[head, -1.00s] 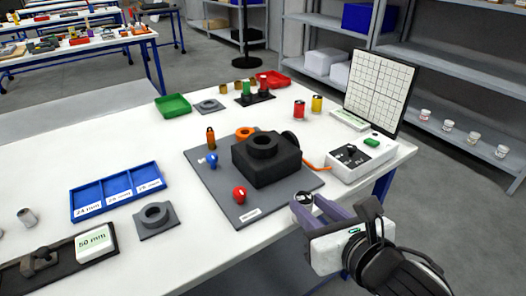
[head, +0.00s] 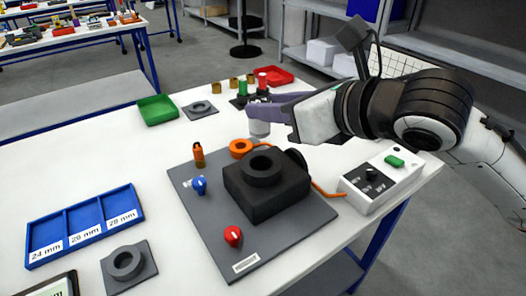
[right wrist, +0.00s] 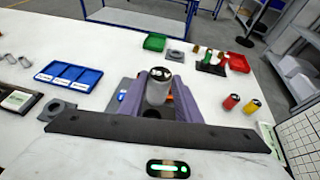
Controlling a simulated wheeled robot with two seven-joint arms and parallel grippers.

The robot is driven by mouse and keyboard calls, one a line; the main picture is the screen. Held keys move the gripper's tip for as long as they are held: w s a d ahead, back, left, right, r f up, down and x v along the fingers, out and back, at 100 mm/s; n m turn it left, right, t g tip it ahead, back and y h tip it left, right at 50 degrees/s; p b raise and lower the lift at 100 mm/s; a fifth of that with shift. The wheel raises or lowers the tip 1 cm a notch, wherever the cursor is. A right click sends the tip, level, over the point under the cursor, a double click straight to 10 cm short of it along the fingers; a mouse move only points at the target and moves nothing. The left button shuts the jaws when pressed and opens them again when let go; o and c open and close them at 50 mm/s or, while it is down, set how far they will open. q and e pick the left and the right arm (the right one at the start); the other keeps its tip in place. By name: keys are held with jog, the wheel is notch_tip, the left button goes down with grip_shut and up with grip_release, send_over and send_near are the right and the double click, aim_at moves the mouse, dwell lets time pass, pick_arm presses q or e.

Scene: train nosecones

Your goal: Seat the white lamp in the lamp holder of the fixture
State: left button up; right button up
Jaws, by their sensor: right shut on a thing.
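The white lamp (head: 259,128) is a short pale cylinder, upright in my right gripper (head: 266,108). The purple fingers are shut on its upper part. The fixture is a grey plate (head: 211,214) bearing a black block with a round black ring holder (head: 262,170) on top. The lamp hangs above and behind this holder in the head view, apart from it. The holder is mostly hidden behind the lamp in the wrist view. My left gripper is not in view.
A red knob (head: 233,236), a blue knob (head: 199,185), an orange bottle-like piece (head: 198,155) and an orange ring (head: 240,148) surround the block. A control box (head: 379,187) stands right. A blue tray (head: 86,225) and grey ring base (head: 128,264) lie left.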

aim_at(266, 133)
jog(key=f, duration=0.5)
jog(key=shift+s+f+b, duration=0.1)
jog(key=shift+s+b, duration=0.15)
jog(key=shift+b, duration=0.05)
jog(key=f, duration=0.4)
jog(key=shift+s+f+b, duration=0.2)
jog(key=shift+b, duration=0.1)
jog(key=shift+c, duration=0.5)
jog(key=shift+d+f, duration=0.1)
jog(key=shift+f, duration=0.2)
grip_shut()
jog(key=o, duration=1.1)
grip_release()
jog(key=shift+w+f, duration=0.1)
jog(key=shift+w, duration=0.05)
jog(key=shift+o, duration=0.5)
jog(key=shift+w, duration=0.15)
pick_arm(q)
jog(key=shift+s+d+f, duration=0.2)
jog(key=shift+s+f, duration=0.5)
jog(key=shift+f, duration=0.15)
pick_arm(e)
jog(key=shift+r, duration=0.35)
